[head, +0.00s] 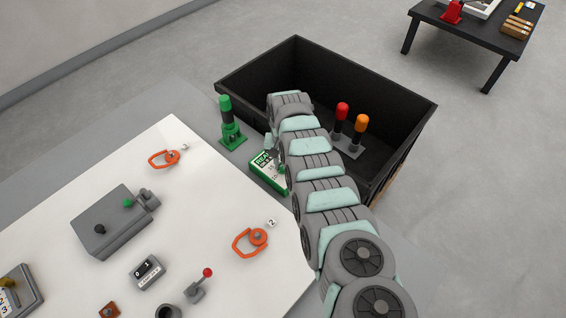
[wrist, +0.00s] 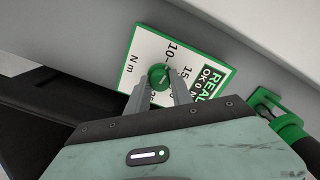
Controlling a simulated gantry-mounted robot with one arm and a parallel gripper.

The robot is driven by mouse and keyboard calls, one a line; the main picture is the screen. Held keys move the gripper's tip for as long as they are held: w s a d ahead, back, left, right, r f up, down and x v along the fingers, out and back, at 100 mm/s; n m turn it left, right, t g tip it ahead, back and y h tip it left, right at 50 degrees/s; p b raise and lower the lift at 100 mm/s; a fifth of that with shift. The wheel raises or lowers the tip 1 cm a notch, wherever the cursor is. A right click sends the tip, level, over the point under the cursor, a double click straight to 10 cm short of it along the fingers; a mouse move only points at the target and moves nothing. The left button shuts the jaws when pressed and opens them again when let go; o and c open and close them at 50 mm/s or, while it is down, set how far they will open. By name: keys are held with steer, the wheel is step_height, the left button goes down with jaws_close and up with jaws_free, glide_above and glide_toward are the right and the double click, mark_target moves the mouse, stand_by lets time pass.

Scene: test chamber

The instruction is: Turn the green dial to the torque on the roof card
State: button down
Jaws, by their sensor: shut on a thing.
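The green dial (wrist: 159,76) is a round knob with a pale pointer mark, set on a white scale plate (wrist: 148,46) with a green edge. The plate shows "N m", 10, 15, part of a further number and "REAL", "OK". My gripper (wrist: 160,88) is shut on the dial, one finger on each side. In the head view the plate (head: 266,170) lies beside my arm, which hides part of it. The roof card cannot be made out in either view.
A black crate (head: 250,72) stands behind, with red-topped (head: 342,110) and orange-topped (head: 361,124) posts. A green post (head: 228,122) stands left of the plate. The white panel (head: 200,205) carries orange rings, a grey box (head: 112,222) and a red-knobbed lever (head: 207,272).

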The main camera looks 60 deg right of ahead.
steer(key=shift+m, duration=0.3)
steer(key=shift+w+m, duration=0.1)
steer(key=shift+m, duration=0.5)
steer(key=m, duration=0.2)
steer(key=shift+m, duration=0.3)
steer(key=m+b, duration=0.2)
steer(key=m, duration=0.1)
steer(key=shift+f+m+b, duration=0.15)
steer(key=shift+m+b, duration=0.2)
steer(key=shift+m, duration=0.05)
steer(key=shift+m+b, duration=0.6)
steer(key=shift+m, duration=0.3)
steer(key=c, duration=1.1)
jaws_free()
